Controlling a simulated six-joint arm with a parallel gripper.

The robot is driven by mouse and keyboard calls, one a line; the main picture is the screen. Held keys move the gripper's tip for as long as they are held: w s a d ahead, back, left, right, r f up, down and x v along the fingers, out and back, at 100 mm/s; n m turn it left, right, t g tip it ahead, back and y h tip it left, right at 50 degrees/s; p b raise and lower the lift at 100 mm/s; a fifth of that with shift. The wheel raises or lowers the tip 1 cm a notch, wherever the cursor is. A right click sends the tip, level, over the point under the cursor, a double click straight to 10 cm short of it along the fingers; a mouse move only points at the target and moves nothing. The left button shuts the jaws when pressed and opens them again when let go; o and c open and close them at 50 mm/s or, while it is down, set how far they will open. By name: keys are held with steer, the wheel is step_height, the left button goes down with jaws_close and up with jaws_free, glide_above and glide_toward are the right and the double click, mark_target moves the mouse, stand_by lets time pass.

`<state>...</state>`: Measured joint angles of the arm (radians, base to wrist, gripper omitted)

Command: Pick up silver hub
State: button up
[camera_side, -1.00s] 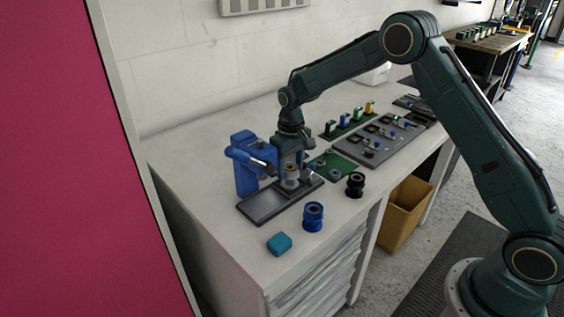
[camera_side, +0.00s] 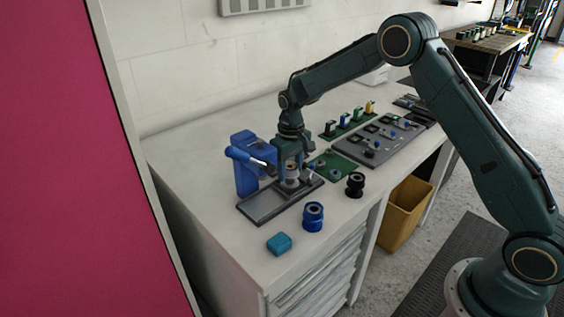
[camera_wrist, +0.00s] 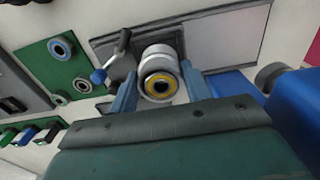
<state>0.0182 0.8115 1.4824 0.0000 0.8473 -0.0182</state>
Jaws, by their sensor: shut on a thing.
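The silver hub (camera_wrist: 159,74) is a shiny round piece with a yellow ring around a dark bore. It sits between the two fingers of my gripper (camera_wrist: 160,88) in the wrist view. In the side view my gripper (camera_side: 291,172) points down over the grey metal fixture plate (camera_side: 264,205), and the hub (camera_side: 292,173) shows between its fingers. The gripper is shut on the hub. The hub is upright at the fixture; whether its underside touches the fixture is hidden.
A blue press-like tool (camera_side: 243,165) stands close left of my gripper. A blue hub (camera_side: 313,217), a black hub (camera_side: 355,184) and a teal block (camera_side: 279,244) stand in front. A green board (camera_side: 335,165) and grey panel (camera_side: 378,143) lie to the right.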

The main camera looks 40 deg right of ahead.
steer(key=shift+r, duration=3.35)
steer(key=shift+w, duration=0.1)
